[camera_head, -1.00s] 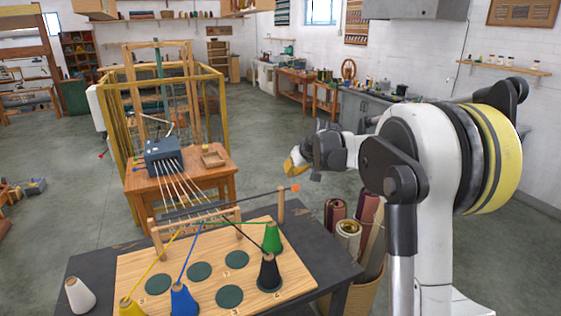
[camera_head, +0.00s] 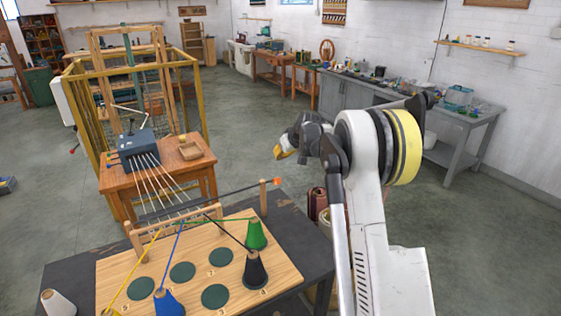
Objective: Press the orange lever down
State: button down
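The orange lever end (camera_head: 276,181) is a small orange tip at the right end of a long dark bar. The bar runs over a wooden frame (camera_head: 135,236) and passes by an upright wooden post (camera_head: 263,199). My gripper (camera_head: 280,153), dark with yellow fingertips, is in the air above the orange tip in the picture and apart from it. It faces left, and its fingers are too small and overlapped to tell whether they are open. Nothing is visible in it.
A wooden board (camera_head: 120,270) on the dark table carries green (camera_head: 256,236), black (camera_head: 254,272) and blue (camera_head: 167,303) cones with yarn lines. A white cone (camera_head: 57,304) stands at left. Behind is a small table with a grey-blue box (camera_head: 138,150). Rolls stand under my arm.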

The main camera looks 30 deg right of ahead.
jog(key=w+f, duration=0.1)
jog(key=f, duration=0.1)
jog(key=w+f+b, duration=0.1)
jog(key=f, duration=0.2)
jog(key=w+f+b, duration=0.1)
jog(key=w+f, duration=0.1)
jog(key=f, duration=0.1)
jog(key=shift+f, duration=0.25)
jog(key=shift+s+f, duration=0.25)
jog(key=shift+f, duration=0.15)
jog(key=shift+s+f, duration=0.1)
jog(key=shift+s+f+b, duration=0.1)
jog(key=shift+f+b, duration=0.05)
jog(key=shift+b, duration=0.3)
jog(key=shift+s+t, duration=0.15)
jog(key=shift+t, duration=0.25)
